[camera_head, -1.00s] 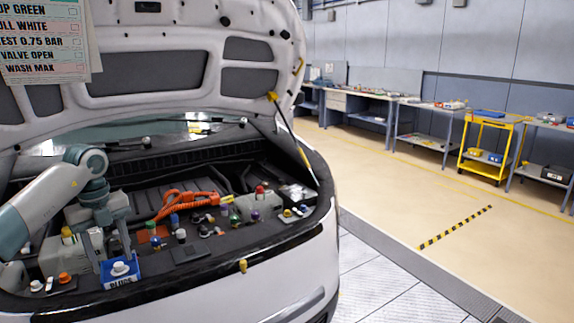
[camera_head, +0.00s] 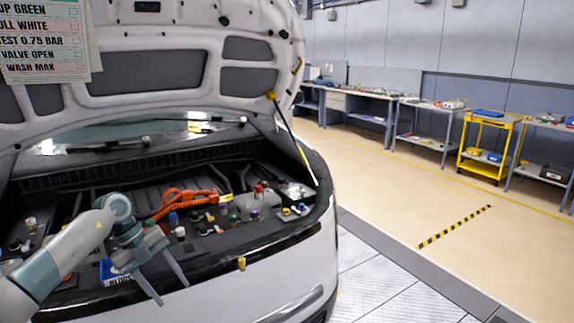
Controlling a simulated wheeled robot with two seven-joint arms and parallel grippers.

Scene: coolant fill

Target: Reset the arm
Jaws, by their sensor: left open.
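My left arm comes in from the lower left. Its gripper (camera_head: 168,286) is open, with its two fingers spread and pointing down over the front edge of the engine bay. Nothing shows between the fingers. A blue tray marked PLUGS (camera_head: 110,272) sits just left of the gripper, partly hidden behind it. My right gripper is not in view.
The open car hood (camera_head: 165,60) rises above the bay. Orange cables (camera_head: 185,203) and several coloured caps lie in the bay. A checklist card (camera_head: 45,42) hangs at the upper left. A yellow cart (camera_head: 483,148) and workbenches stand far right, with clear floor before them.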

